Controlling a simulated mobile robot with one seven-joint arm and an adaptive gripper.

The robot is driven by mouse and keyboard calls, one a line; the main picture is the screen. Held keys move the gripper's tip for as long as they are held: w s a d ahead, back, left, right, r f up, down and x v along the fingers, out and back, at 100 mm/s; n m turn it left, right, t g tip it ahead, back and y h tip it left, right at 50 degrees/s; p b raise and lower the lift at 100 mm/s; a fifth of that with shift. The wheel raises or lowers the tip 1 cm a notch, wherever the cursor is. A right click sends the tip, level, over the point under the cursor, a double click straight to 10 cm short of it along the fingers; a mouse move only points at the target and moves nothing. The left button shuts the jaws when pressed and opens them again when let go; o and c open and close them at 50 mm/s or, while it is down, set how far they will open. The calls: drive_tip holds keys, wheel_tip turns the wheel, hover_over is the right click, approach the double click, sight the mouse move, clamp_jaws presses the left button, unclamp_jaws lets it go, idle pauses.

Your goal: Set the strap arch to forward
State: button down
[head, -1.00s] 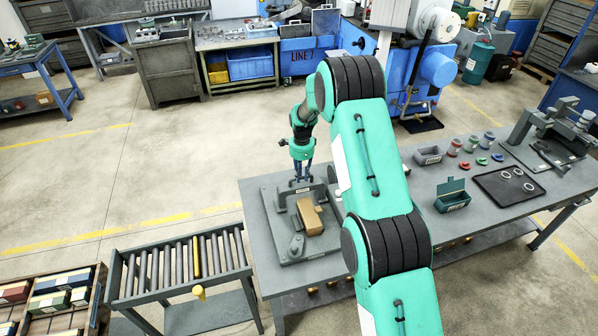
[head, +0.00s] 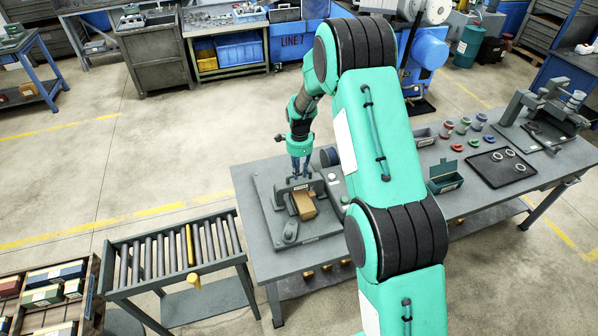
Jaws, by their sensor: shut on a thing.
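The grey strap arch (head: 283,196) stands over a grey base plate (head: 262,190) on the near left of the workbench. My gripper (head: 300,176) points down at the top bar of the arch and is shut on it. The fingers partly cover the bar; a small pale label shows on it. A brown carton (head: 305,207) sits on the plate just in front of the arch and seems close to it or partly under it. The exact tilt of the arch is hard to tell.
A grey lever-like part (head: 290,232) stands on the plate's front left. A dark spool (head: 330,157) is behind the plate. My arm hides the bench middle. A green box (head: 446,179) and a black tray (head: 496,166) lie to the right. A roller conveyor (head: 175,255) stands left.

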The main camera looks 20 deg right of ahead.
sight(300, 182)
drive_tip(key=shift+s+f, duration=0.1)
drive_tip(key=shift+s, duration=0.1)
drive_tip(key=c, duration=1.5)
unclamp_jaws()
drive_tip(key=shift+s, duration=0.15)
drive_tip(key=shift+c, duration=0.2)
drive_tip(key=shift+r, duration=0.2)
wheel_tip(300, 182, up, 12)
drive_tip(key=shift+w+f, duration=0.15)
drive_tip(key=shift+w, duration=0.05)
